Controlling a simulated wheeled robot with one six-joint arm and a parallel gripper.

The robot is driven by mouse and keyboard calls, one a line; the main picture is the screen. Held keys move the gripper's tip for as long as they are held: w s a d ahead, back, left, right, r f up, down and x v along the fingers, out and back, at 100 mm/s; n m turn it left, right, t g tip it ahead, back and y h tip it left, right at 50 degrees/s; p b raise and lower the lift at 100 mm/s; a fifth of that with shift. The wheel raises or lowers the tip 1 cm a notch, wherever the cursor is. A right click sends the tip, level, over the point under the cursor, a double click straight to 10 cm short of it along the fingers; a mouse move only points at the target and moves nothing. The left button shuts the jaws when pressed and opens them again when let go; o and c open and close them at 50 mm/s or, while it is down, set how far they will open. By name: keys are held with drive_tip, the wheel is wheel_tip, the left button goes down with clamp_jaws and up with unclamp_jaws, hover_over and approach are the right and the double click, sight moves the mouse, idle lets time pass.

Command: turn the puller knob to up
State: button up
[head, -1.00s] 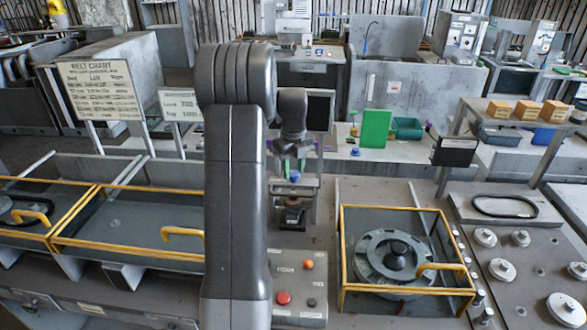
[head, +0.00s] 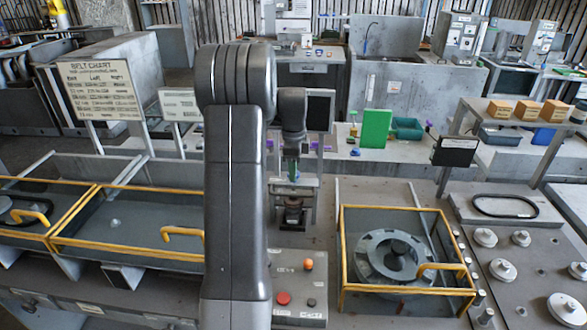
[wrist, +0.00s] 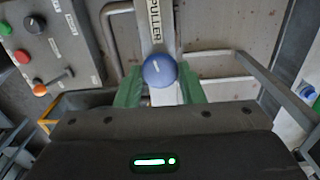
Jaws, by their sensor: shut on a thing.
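The puller knob (wrist: 159,70) is a round blue knob with a short white mark, on a plate with a PULLER label (wrist: 156,22). In the wrist view it sits between the two green fingers of my gripper (wrist: 160,87), which is shut on it. The mark is slightly tilted in that view. In the head view my gripper (head: 293,170) is at the small grey puller stand (head: 292,208), and the fingers mostly hide the knob.
A control panel (head: 299,290) with red, orange and black controls stands in front of the puller. A yellow-framed guard (head: 405,289) encloses a round housing at the right, and more yellow-framed bays stand at the left. A green block (head: 375,128) stands behind.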

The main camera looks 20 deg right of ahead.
drive_tip(key=n, duration=0.6)
drive_tip(key=shift+n, duration=0.3)
drive_tip(key=n, duration=1.2)
drive_tip(key=shift+n, duration=0.3)
drive_tip(key=n, duration=1.2)
drive_tip(key=shift+n, duration=0.3)
drive_tip(key=n, duration=1.2)
drive_tip(key=shift+n, duration=0.4)
drive_tip(key=n, duration=0.6)
drive_tip(key=shift+n, duration=0.4)
